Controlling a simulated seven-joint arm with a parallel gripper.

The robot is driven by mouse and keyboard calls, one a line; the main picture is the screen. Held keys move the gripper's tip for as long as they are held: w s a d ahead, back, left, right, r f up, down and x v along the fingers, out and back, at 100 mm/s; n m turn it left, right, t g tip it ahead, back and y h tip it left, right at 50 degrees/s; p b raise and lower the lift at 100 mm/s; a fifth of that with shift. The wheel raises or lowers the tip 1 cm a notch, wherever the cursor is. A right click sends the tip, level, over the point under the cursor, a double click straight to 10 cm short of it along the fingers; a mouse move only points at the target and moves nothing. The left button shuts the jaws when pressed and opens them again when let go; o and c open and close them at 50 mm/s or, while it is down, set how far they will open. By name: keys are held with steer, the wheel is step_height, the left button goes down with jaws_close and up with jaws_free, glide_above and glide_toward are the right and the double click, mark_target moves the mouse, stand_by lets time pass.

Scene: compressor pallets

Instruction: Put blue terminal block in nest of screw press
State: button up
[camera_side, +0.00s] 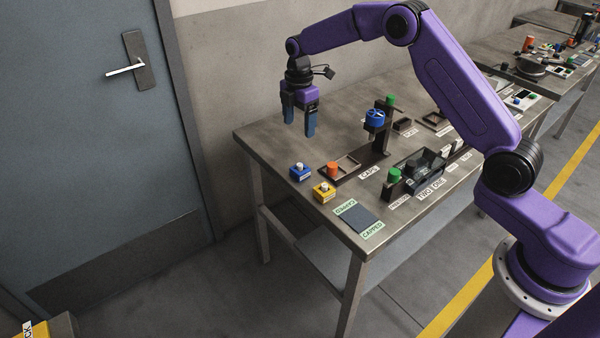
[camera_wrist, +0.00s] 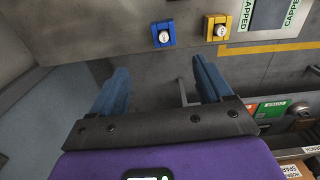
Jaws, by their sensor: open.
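The blue terminal block (camera_side: 300,172) sits on the table near its front left edge, with a small pale top. It also shows in the wrist view (camera_wrist: 163,34), ahead of the fingers. My gripper (camera_side: 300,121) is open and empty, raised above the table's left part. In the wrist view my gripper (camera_wrist: 158,74) has its two blue fingers wide apart with nothing between them. The screw press (camera_side: 382,133), a dark upright with a blue handwheel (camera_side: 375,119), stands toward the middle of the table. I cannot make out its nest clearly.
A yellow block (camera_side: 324,192) sits beside the blue one. A dark pad (camera_side: 358,218) with labels lies at the near corner. A dark bin (camera_side: 418,170) stands right. The table's left end is clear.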

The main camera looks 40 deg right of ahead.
glide_toward(300, 164)
steer(key=f, duration=0.5)
steer(key=shift+w, duration=0.25)
steer(key=shift+s+f, duration=0.15)
steer(key=shift+f, duration=1.25)
steer(key=shift+s+f, duration=0.15)
steer(key=shift+f, duration=1.25)
steer(key=c, duration=1.2)
steer(key=shift+r, duration=0.1)
steer(key=shift+c, duration=0.2)
